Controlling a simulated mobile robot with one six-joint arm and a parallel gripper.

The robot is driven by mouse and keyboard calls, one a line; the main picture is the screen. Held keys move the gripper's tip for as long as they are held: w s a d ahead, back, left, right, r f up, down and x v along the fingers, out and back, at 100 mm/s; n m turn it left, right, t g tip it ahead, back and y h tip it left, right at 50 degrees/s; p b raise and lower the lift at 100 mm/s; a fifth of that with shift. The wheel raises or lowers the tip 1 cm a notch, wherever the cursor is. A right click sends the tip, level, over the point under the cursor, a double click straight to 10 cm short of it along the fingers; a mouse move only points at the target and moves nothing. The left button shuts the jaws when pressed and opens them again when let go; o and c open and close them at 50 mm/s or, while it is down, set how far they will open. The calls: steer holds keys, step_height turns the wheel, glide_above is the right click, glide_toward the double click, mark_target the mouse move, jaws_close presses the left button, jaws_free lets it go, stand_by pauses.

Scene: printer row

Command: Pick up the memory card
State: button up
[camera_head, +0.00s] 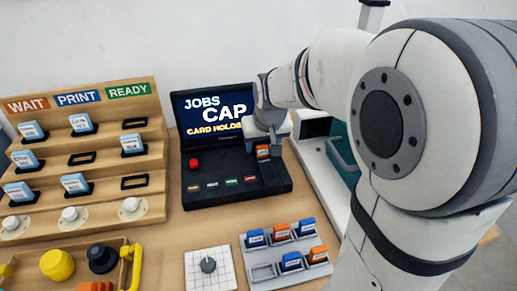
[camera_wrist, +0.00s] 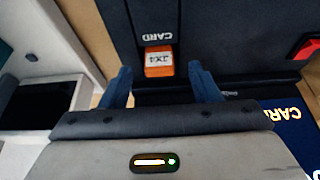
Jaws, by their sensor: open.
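An orange memory card (camera_wrist: 159,62) with a white label sits in a slot marked CARD on the dark console (camera_head: 225,200). In the head view the card (camera_head: 262,153) shows at the console's upper right, just below my gripper (camera_head: 266,138). In the wrist view my gripper (camera_wrist: 160,72) is open, with one blue finger on each side of the card's near end and gaps between. No contact shows. More cards, blue (camera_head: 255,238) and orange (camera_head: 281,230), lie in a grey tray (camera_head: 263,273).
A screen (camera_head: 215,115) reading JOBS CAP and CARD HOLDS stands behind the console. A wooden rack (camera_head: 85,150) marked WAIT, PRINT and READY is at left. A white-and-teal machine (camera_head: 340,160) is close at right.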

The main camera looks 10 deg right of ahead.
steer(key=shift+w+f, duration=0.2)
steer(key=shift+f, duration=0.4)
steer(key=shift+c, duration=0.4)
steer(key=shift+r, duration=0.1)
steer(key=c, duration=1)
